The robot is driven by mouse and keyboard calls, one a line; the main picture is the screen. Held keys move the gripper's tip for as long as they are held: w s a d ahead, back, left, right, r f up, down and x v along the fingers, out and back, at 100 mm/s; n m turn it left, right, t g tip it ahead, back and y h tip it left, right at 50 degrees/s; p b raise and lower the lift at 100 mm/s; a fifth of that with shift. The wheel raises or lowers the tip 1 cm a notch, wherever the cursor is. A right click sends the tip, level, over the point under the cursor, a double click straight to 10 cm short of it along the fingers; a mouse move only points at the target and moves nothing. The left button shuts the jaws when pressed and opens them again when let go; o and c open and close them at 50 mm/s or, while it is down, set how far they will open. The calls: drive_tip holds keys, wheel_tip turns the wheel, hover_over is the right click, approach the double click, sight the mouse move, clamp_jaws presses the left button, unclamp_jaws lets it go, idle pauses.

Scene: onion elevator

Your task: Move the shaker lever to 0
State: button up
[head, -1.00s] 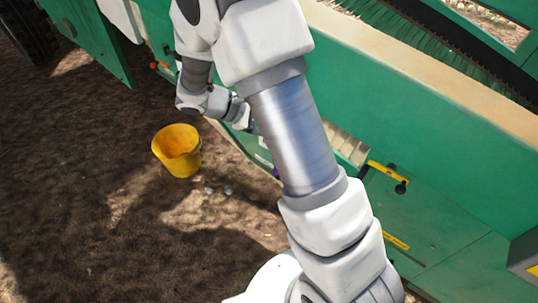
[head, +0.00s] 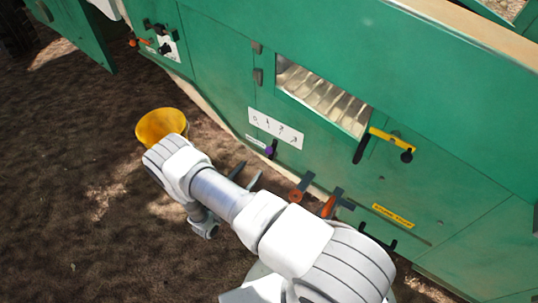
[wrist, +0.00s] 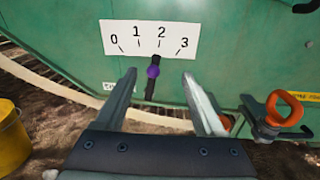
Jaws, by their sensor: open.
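The shaker lever (wrist: 150,88) is a black stick with a purple knob (wrist: 153,72), on a green panel. It stands below a white scale plate (wrist: 150,39) marked 0, 1, 2, 3, and its tip is nearest the 2 mark. In the head view the purple knob (head: 268,150) is below and left of the window. My gripper (wrist: 160,75) is open, with one finger on each side of the lever in the wrist view. In the head view my gripper (head: 246,176) is in front of the panel, below and left of the knob, with a gap between them.
Orange-handled levers (head: 296,195) stick out right of my gripper; one orange handle (wrist: 285,108) is large in the wrist view. A yellow bucket (head: 160,124) stands on the soil at left. A yellow bar with a black knob (head: 406,156) is further right.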

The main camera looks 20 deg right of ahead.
sight(269, 150)
wheel_tip(269, 150, down, 6)
drive_tip(key=s+n+t+y, duration=0.1)
drive_tip(key=n+t, duration=0.1)
drive_tip(key=b+x, duration=0.1)
drive_tip(key=x, duration=0.4)
drive_tip(key=b+x, duration=0.2)
drive_tip(key=x, duration=0.4)
drive_tip(key=b+x, duration=0.2)
drive_tip(key=x, duration=0.3)
drive_tip(key=shift+w+f, duration=0.2)
drive_tip(key=shift+w, duration=0.05)
clamp_jaws()
idle(0.6)
